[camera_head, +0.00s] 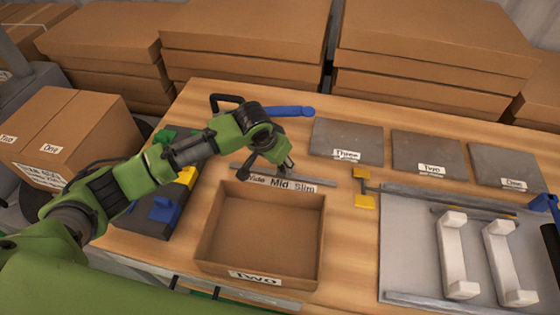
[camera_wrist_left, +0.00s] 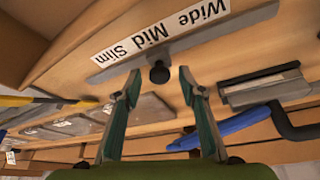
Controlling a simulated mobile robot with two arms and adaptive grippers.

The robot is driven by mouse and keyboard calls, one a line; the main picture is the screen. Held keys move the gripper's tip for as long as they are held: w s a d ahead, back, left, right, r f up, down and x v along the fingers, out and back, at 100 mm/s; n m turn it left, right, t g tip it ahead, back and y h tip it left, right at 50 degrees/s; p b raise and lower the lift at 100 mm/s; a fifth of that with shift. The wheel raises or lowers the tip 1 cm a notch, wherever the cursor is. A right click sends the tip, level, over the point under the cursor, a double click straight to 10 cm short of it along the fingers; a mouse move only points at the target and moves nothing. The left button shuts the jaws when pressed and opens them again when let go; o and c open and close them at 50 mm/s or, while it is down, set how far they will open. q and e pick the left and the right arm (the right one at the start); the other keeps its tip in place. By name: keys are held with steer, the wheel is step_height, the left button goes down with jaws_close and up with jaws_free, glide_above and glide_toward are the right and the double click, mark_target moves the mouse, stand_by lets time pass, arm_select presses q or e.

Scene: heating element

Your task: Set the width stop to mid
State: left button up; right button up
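The width stop is a grey rail (camera_head: 318,184) behind the open box, with a white label (camera_head: 282,183) reading Wide, Mid, Slim. In the left wrist view, its round black knob (camera_wrist_left: 159,74) stands on the rail (camera_wrist_left: 252,22), beside the word Mid on the label (camera_wrist_left: 160,30) as far as the angle shows. My left gripper (camera_head: 267,170) is over the rail. In the left wrist view my left gripper (camera_wrist_left: 160,85) is open, with one finger on each side of the knob; contact does not show. The knob is not clear in the head view. My right gripper is not in view.
An open cardboard box labelled Two (camera_head: 262,277) stands in front of the rail. A blue-handled tool (camera_head: 285,112) lies behind the gripper. Grey plates (camera_head: 346,135) lie at the back right; a metal fixture with white handles (camera_head: 455,255) is at right.

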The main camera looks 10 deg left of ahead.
arm_select(q)
steer(key=shift+r, duration=0.15)
steer(key=v, duration=1.1)
steer(key=shift+s+r, duration=0.25)
steer(key=shift+r, duration=0.05)
steer(key=shift+a, duration=0.1)
